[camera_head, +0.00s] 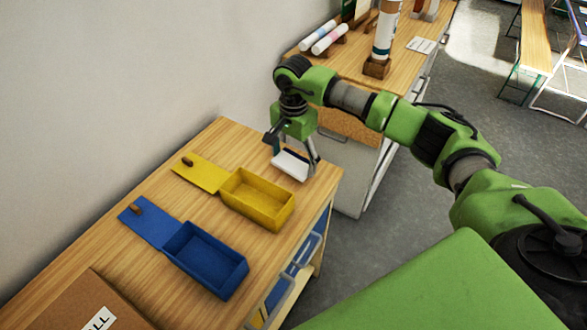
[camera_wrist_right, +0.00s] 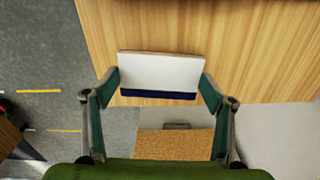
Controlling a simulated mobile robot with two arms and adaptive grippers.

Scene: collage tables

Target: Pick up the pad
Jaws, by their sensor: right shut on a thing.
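The pad (camera_head: 291,164) is a small white block with a dark blue edge, near the far right corner of the wooden table. My right gripper (camera_head: 292,158) comes down from above and is shut on it. In the right wrist view the pad (camera_wrist_right: 161,72) sits between the two fingers of the gripper (camera_wrist_right: 160,85), one at each end. I cannot tell whether the pad rests on the table or is slightly above it. My left gripper is not in view.
An open yellow box (camera_head: 258,199) and an open blue box (camera_head: 205,258) stand on the table (camera_head: 120,270), lids laid out to their left. A cardboard box (camera_head: 75,305) is at the near left. Another wooden counter (camera_head: 345,62) with rolls stands behind.

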